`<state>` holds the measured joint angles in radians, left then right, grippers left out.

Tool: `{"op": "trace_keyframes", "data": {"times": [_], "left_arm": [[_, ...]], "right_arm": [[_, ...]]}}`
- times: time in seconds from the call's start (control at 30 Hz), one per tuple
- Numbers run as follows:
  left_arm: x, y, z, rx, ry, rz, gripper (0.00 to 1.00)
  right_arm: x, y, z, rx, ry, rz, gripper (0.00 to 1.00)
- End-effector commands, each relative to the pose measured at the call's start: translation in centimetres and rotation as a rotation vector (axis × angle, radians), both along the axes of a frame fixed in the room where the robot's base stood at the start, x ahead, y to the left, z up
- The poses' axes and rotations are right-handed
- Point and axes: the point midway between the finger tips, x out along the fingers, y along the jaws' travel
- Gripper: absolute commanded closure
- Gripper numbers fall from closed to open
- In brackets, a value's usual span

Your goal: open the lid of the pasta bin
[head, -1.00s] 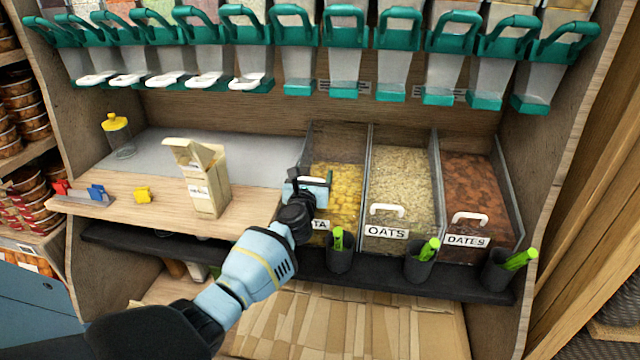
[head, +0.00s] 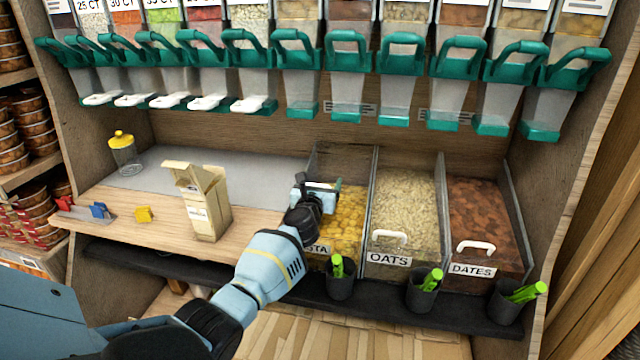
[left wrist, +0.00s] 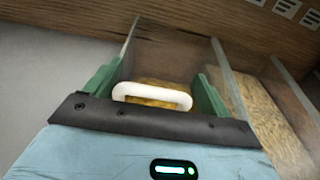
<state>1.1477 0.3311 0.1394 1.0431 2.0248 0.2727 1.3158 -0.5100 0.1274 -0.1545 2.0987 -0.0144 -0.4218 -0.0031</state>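The pasta bin (head: 347,216) is the left one of three clear bins and shows yellow pasta behind a partly covered label. My left gripper (head: 318,192) is over its left part and hides some of the bin and its handle. In the left wrist view, the white handle (left wrist: 152,95) lies between the two green fingers of my left gripper (left wrist: 155,90), close to both. The fingers are spread apart, and I cannot tell whether they touch the handle. Whether the clear lid is raised is hard to see. My right gripper is not in view.
The oats bin (head: 405,205) and dates bin (head: 483,215) stand to the right. Dark cups (head: 340,285) with green tools line the front ledge. A carton (head: 202,205) stands left of my gripper. Dispensers with green handles (head: 350,50) hang above.

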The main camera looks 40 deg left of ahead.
Motion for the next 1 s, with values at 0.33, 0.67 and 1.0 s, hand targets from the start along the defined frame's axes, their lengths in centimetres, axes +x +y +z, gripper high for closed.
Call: {"op": "trace_keyframes", "data": {"times": [0.33, 0.67, 1.0], "left_arm": [[-1.4, -0.7, 0.2, 0.001, -0.001, 0.001, 0.18], [-5.1, -3.2, 0.2, 0.000, -0.001, -0.001, 0.18], [-6.7, -4.1, 0.0, 0.000, 0.000, 0.000, 0.18]], "right_arm": [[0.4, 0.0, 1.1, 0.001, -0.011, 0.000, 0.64], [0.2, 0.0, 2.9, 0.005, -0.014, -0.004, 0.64], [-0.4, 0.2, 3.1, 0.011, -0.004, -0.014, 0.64]]}}
